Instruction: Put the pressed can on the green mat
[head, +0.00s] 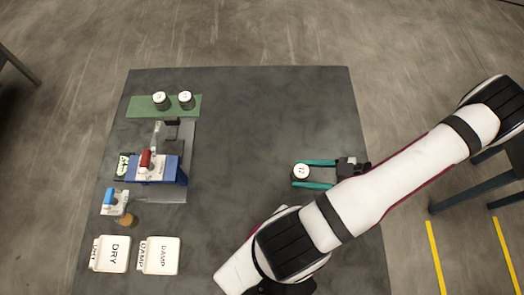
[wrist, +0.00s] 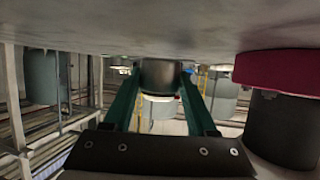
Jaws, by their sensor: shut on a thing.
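My gripper (head: 316,173) is over the right part of the table, its teal fingers shut on a white-topped can (head: 300,172). In the wrist view the can (wrist: 160,76) is dark-sided and sits between the fingers, close to the grey table surface; I cannot tell whether it touches. The green mat (head: 138,109) lies at the far left of the table. Two white-topped cans stand on it, one near its middle (head: 161,101) and one to the right (head: 186,100). Which can has been pressed is not clear from the pictures.
A blue press (head: 171,170) with a red handle (head: 145,158) stands below the mat. A smaller blue-handled device (head: 109,197) and a brownish round thing (head: 127,221) are nearer. White DRY (head: 112,266) and DAMP (head: 159,268) trays lie front left. The table's middle is clear.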

